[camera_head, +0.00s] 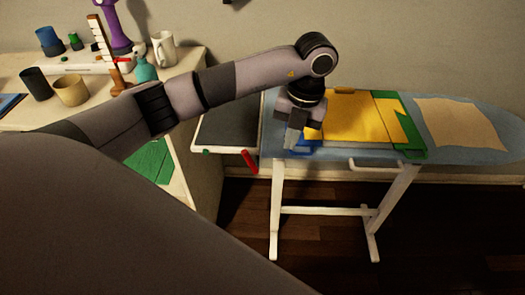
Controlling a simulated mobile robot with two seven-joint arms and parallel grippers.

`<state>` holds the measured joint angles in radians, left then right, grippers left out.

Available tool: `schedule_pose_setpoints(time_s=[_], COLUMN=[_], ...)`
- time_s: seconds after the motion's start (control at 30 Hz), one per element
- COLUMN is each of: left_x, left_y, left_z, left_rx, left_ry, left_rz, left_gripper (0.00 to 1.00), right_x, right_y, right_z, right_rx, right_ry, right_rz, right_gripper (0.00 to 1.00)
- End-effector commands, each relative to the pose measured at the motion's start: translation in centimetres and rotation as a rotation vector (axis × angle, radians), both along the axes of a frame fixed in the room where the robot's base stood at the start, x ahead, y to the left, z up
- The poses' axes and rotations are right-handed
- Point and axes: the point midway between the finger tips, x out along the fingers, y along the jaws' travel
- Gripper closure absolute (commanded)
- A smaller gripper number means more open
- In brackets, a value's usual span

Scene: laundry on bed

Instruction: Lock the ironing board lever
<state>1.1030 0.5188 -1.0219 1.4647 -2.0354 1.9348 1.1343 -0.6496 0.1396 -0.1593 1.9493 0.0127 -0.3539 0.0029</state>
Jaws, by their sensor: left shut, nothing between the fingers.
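The ironing board (470,145) has a light blue top and stands on white legs at the right. A red lever-like handle (249,160) hangs at its left end, by the edge of a dark panel (228,128). My left gripper (291,142) points down over the left part of the board, right of the red handle and apart from it. It is shut and empty. Its fingertips are near a blue item (307,147) at the board's front edge; I cannot tell whether they touch. My right gripper is not in view.
Yellow cloth (350,118), a green folding piece (412,150) and beige cloth (455,122) lie on the board. A table (190,60) with mugs, bottles and a purple object stands at the left. Dark wooden floor (325,250) is open below the board.

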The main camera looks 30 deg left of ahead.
Motion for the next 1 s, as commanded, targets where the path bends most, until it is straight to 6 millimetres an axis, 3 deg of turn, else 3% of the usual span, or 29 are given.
schedule_pose_setpoints(time_s=[0.1, 0.2, 0.57, 0.77, 1.0], left_x=[0.7, 0.9, 0.9, 0.7, 0.3], left_y=[2.0, 2.8, 2.8, 3.3, 4.4], left_z=[1.4, 1.9, 1.9, -0.1, -5.0], left_rx=[0.094, 0.129, 0.132, 0.131, 0.131], left_ry=[-0.025, -0.033, -0.032, -0.028, -0.027], left_rz=[0.051, 0.072, 0.074, 0.073, 0.072], left_gripper=[1.0, 1.0, 1.0, 1.0, 1.0], right_x=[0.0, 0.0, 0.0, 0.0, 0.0], right_y=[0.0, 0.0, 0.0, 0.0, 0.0], right_z=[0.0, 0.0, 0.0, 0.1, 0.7], right_rx=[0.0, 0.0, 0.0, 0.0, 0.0], right_ry=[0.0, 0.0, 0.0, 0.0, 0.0], right_rz=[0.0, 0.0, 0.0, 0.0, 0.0], right_gripper=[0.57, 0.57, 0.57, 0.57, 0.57])
